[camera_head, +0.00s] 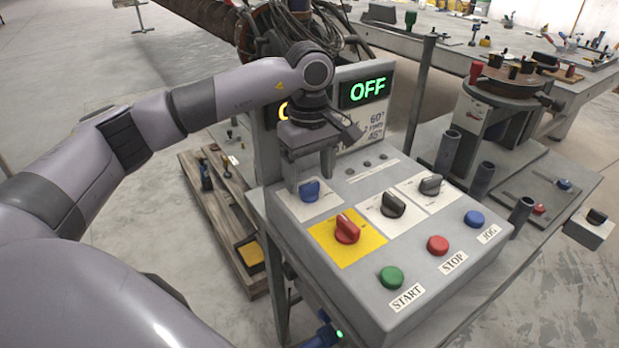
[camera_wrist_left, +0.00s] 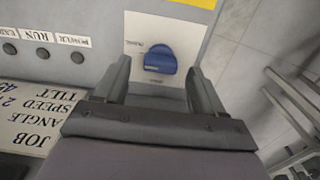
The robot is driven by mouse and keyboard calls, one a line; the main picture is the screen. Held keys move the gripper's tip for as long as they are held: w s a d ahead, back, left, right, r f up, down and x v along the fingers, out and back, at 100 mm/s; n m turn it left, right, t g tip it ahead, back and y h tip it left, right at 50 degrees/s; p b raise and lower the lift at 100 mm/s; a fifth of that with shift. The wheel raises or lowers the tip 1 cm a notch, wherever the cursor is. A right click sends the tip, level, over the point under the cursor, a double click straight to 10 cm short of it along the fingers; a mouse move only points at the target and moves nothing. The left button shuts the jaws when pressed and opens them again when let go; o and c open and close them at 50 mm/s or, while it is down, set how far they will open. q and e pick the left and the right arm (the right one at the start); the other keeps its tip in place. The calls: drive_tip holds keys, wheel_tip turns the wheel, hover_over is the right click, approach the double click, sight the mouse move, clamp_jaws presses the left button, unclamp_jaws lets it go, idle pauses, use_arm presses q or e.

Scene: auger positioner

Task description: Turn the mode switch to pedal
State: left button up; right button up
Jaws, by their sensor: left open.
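The blue knob (camera_head: 310,190) sits on a white label plate at the back left of the grey control box (camera_head: 345,290). It also shows in the left wrist view (camera_wrist_left: 160,59), between and just beyond my fingers; the small print around it is hard to read, so I cannot tell its setting. My left gripper (camera_head: 311,180) is above the knob, open, with one finger on either side. It shows in the left wrist view (camera_wrist_left: 158,85) with a gap on both sides of the knob. My right gripper is not in view.
A red knob (camera_head: 347,229) on a yellow plate and two dark knobs (camera_head: 393,204) (camera_head: 431,185) are close by. START (camera_head: 391,278), STOP (camera_head: 437,245) and JOG (camera_head: 474,219) buttons line the front. An upright panel with a green OFF display (camera_head: 368,91) stands behind.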

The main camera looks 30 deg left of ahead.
sight(310, 184)
use_arm(q)
wheel_tip(310, 184, up, 6)
drive_tip(key=shift+f, duration=0.25)
idle(0.5)
